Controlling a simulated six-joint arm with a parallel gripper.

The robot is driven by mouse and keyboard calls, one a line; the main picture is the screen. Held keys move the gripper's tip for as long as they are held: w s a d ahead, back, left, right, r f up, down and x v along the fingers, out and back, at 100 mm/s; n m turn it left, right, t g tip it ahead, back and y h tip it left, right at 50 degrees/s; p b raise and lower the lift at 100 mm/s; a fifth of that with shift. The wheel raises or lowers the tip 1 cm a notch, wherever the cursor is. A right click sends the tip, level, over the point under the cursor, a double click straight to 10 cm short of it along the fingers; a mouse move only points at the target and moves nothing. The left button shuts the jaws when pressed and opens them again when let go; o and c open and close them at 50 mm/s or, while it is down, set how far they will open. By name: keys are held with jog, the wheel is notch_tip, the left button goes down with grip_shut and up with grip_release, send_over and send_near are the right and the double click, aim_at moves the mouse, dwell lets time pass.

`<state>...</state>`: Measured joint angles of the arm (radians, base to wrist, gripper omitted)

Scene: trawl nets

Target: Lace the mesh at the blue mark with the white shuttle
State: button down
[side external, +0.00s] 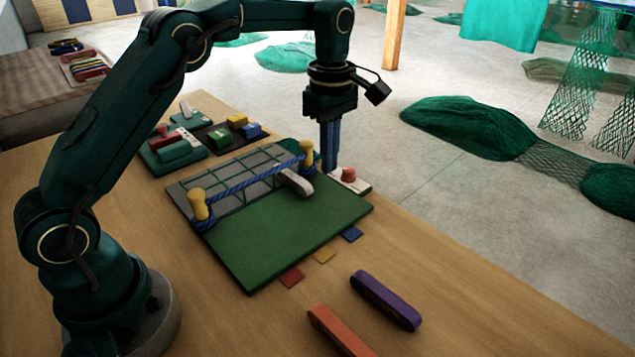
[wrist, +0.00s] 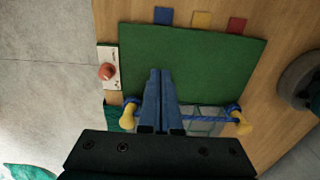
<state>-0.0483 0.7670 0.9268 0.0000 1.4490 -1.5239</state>
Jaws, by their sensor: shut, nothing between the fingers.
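My gripper (side external: 331,168) is shut and empty, its blue fingers pointing down; in the side view they show just right of the far yellow post (side external: 307,150). In the wrist view the fingertips (wrist: 161,72) overlap the green board (wrist: 210,62). A pale, whitish bar, seemingly the white shuttle (side external: 294,181), lies by the blue rope (side external: 245,184) at the edge of the green mesh (side external: 230,176); it is hidden in the wrist view. The blue mark (side external: 352,234) is a square at the board's front edge, also in the wrist view (wrist: 163,16).
Yellow (side external: 324,255) and red (side external: 291,277) squares lie beside the blue one. A white plate with a red button (side external: 348,175) sits at the board's right. Purple (side external: 385,300) and orange (side external: 337,331) bars lie in front. Trays with blocks (side external: 172,150) stand behind left.

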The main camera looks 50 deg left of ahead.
aim_at(295, 177)
notch_tip(295, 177, down, 8)
jog(key=shift+s+f, duration=0.1)
jog(key=shift+f, duration=0.05)
jog(key=a, duration=0.3)
jog(key=shift+f, duration=0.35)
jog(key=shift+a, duration=0.55)
jog(key=a, duration=0.5)
jog(key=shift+a, duration=0.3)
